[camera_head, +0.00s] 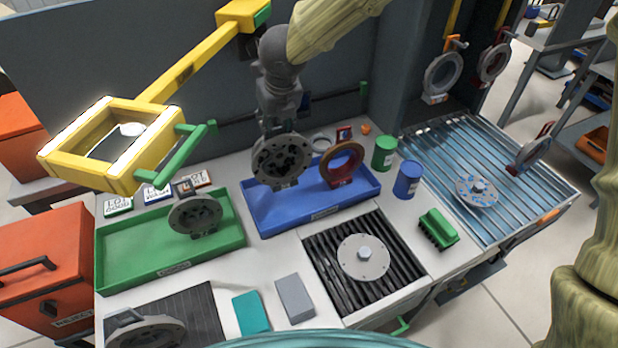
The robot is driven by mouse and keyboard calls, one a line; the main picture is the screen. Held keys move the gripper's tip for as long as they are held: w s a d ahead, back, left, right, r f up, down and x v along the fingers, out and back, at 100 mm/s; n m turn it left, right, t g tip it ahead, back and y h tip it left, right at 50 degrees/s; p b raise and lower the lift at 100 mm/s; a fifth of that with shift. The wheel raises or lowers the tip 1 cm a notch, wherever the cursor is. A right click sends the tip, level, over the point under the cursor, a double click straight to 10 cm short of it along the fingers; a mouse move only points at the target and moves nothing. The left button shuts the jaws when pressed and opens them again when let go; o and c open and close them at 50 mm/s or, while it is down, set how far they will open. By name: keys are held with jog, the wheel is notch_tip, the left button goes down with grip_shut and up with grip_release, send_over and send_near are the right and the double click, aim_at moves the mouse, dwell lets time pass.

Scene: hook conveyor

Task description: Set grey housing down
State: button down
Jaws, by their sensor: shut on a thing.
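My gripper (279,128) points down and is shut on the top of a grey housing (282,161), a round ring with a dark perforated face. The housing hangs upright over the left part of the blue tray (277,228). I cannot tell whether its lower edge touches the tray floor. A brown ring-shaped housing with a red base (342,163) stands in the right part of the blue tray. Another grey housing (195,214) stands in the green tray (122,262) to the left. A third grey round part (146,335) lies at the lower left, partly cut off.
A yellow-framed lamp (110,180) on an arm overhangs the left side. Green (384,153) and blue (407,179) cans stand right of the blue tray. A flanged disc (363,257) sits on a black ribbed plate in front. A roller conveyor (440,150) lies right.

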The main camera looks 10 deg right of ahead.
aim_at(278, 152)
jog(key=shift+w, duration=0.25)
jog(key=shift+w+a+f, duration=0.1)
jog(key=shift+f, duration=4.75)
jog(key=shift+f, duration=0.1)
jog(key=c, duration=0.9)
grip_release()
jog(key=v, duration=1.2)
